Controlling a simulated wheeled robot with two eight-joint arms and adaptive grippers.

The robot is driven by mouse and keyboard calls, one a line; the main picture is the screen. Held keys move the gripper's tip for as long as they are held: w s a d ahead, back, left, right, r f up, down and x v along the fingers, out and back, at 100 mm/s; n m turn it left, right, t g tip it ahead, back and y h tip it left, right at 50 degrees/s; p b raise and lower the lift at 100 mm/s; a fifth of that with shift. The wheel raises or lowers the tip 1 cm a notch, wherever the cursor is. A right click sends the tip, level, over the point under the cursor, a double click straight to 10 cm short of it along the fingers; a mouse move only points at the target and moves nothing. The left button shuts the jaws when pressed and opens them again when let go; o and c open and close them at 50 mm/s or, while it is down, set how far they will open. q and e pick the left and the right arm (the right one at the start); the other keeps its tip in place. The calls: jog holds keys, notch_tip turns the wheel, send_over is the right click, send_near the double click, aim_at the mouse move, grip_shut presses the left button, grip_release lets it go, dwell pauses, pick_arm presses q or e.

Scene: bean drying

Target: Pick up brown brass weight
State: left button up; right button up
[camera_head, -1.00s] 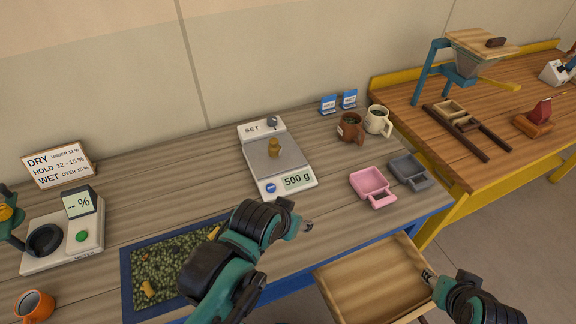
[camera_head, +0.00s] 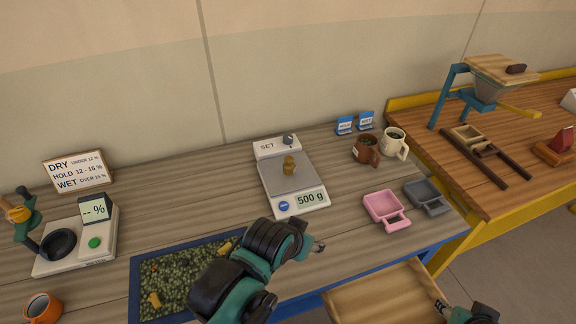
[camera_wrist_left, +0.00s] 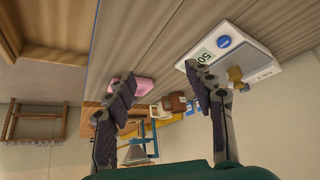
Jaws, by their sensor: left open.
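The brass weight (camera_head: 289,165) is a small golden-brown knobbed piece standing upright on the plate of the white scale (camera_head: 274,150), whose display reads 500 g. In the left wrist view the weight (camera_wrist_left: 235,74) shows just right of one finger, on the scale (camera_wrist_left: 252,45). My left gripper (camera_head: 319,246) is over the front edge of the table, in front of the scale and apart from the weight. The left wrist view shows its two fingers (camera_wrist_left: 165,90) spread apart with nothing between them. My right gripper (camera_head: 442,306) is low by the open drawer; its jaws are too small to judge.
A tray of green beans (camera_head: 185,270) lies in front. The moisture meter (camera_head: 75,243) and orange cup (camera_head: 43,308) are at left. Pink (camera_head: 386,208) and grey (camera_head: 426,196) scoops and two mugs (camera_head: 366,150) stand right of the scale. An open drawer (camera_head: 390,297) juts out.

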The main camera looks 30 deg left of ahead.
pick_arm(q)
jog(key=shift+o, duration=0.7)
jog(key=shift+w+r, duration=0.1)
jog(key=shift+r, duration=0.05)
jog(key=w+a+r+n+g+p, duration=0.2)
jog(key=w+a+r+n, duration=0.1)
jog(key=w+r+n, duration=0.3)
jog(key=n+g+p, duration=0.5)
jog(key=n, duration=1.1)
send_over(289, 165)
jog(key=f, duration=0.8)
jog(key=shift+w+a+f, duration=0.1)
jog(key=shift+w+f, duration=0.3)
jog(key=shift+f+n, duration=0.3)
jog(key=shift+f, duration=0.05)
jog(key=f+b, duration=0.1)
jog(key=f, duration=0.4)
jog(key=f+b, duration=0.1)
jog(key=f, duration=0.1)
jog(key=shift+a+f+b, duration=0.25)
jog(key=shift+b, duration=0.05)
jog(key=shift+r, duration=0.1)
